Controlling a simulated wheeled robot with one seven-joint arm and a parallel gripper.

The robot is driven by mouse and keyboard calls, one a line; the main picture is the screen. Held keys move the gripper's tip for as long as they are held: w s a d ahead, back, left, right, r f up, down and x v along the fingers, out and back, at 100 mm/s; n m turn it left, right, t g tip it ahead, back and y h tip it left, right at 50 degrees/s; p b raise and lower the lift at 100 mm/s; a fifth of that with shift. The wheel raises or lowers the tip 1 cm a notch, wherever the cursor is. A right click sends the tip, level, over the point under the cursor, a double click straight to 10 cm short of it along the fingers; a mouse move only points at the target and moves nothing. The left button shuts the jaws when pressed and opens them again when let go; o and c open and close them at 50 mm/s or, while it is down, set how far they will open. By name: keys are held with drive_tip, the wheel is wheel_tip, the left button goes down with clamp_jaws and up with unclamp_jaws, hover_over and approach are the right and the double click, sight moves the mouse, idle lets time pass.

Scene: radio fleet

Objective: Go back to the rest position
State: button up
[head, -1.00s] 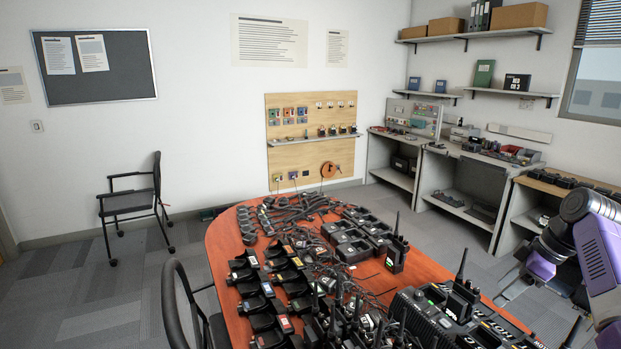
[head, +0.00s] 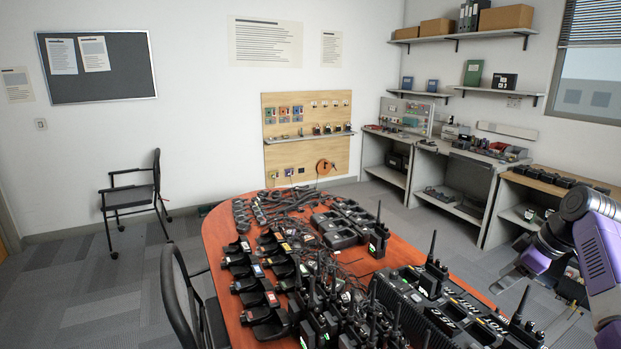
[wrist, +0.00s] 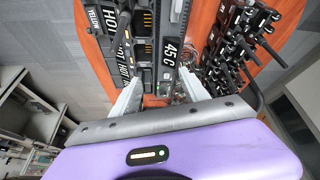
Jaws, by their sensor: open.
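My arm with its purple and grey links stands at the right edge of the head view. My gripper (head: 507,281) hangs beyond the right edge of the table in that view, partly hidden by my own arm. In the wrist view my gripper (wrist: 160,78) shows two pale fingers spread apart, with nothing held between them. Below the fingers lie black charger units (wrist: 170,40) with white lettering, one labelled "45 C". Upright black radios (wrist: 240,40) stand to their right.
The red-brown table (head: 215,240) is crowded with radios, chargers (head: 437,318) and cables. A black chair (head: 185,300) stands at its left, another (head: 135,195) by the wall. Workbenches (head: 455,175) line the right wall. Grey carpet (head: 110,285) is clear at left.

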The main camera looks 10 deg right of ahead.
drive_tip(key=w+d+r+m+t+h, duration=0.3)
drive_tip(key=w+d+m+t+h, duration=0.15)
drive_tip(key=w, duration=0.25)
drive_tip(key=s+a+f+m+t+h+b, duration=0.4)
drive_tip(key=s+a+f+t, duration=0.3)
drive_tip(key=s+a+f, duration=0.9)
drive_tip(key=s+a+f+y+b, duration=0.1)
drive_tip(key=s+a+y+b, duration=0.1)
drive_tip(key=s+a, duration=0.5)
drive_tip(key=s+a+f+n+y+b, duration=0.1)
drive_tip(key=s+a, duration=0.6)
drive_tip(key=s, duration=1.3)
drive_tip(key=s+a+f+g+y+b, duration=0.1)
drive_tip(key=s+a+y+b, duration=0.2)
drive_tip(key=s+a, duration=0.4)
drive_tip(key=s, duration=0.7)
drive_tip(key=shift+s, duration=0.15)
